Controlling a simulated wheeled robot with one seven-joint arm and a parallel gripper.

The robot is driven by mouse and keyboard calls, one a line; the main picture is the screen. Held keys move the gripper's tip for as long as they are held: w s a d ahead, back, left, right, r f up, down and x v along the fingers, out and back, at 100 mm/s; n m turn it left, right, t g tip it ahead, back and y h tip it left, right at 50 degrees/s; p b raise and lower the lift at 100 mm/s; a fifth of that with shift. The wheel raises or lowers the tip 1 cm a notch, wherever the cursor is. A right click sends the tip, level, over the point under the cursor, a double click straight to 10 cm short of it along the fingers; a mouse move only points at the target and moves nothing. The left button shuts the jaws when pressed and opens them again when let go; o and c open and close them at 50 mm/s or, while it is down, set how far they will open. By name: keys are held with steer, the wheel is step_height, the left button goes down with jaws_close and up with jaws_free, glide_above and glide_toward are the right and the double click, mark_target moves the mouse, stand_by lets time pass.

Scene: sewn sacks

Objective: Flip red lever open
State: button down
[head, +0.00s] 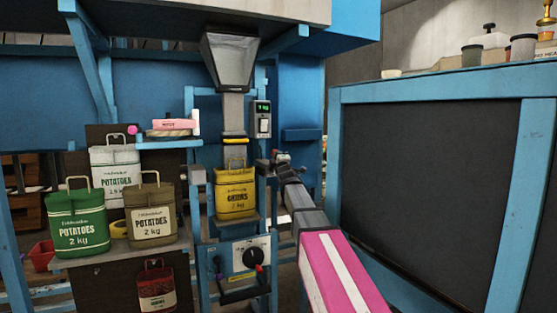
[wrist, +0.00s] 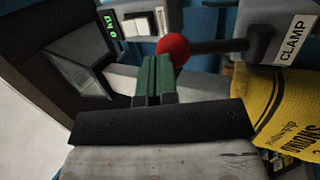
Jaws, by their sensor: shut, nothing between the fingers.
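The red ball knob (wrist: 173,50) of the lever shows in the wrist view, on a dark rod (wrist: 220,46). The rod runs right, roughly level in that picture, to a grey block (wrist: 262,35) with a CLAMP label. My gripper (wrist: 154,62) has green fingers that are shut and empty. Their tips are right beside the ball on its lower left; I cannot tell whether they touch. In the head view my gripper (head: 278,156) is right of the filling spout, above and right of the yellow sack (head: 236,190). The lever's knob is not clear there.
The yellow sack (wrist: 278,108) hangs close by on the right in the wrist view. A switch box (head: 262,119) with a green display is just above my gripper. Green (head: 77,215) and brown (head: 152,212) potato sacks stand left. A dark blue-framed panel (head: 430,180) fills the right.

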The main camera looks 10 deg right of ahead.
steer(key=shift+a+x, duration=0.15)
steer(key=shift+x, duration=1)
steer(key=shift+a+x, duration=0.15)
steer(key=shift+x, duration=1.05)
steer(key=shift+s+r, duration=0.1)
steer(key=shift+r, duration=0.1)
steer(key=s+d+r, duration=0.2)
steer(key=s+r, duration=0.2)
steer(key=s, duration=0.9)
steer(key=shift+r, duration=0.25)
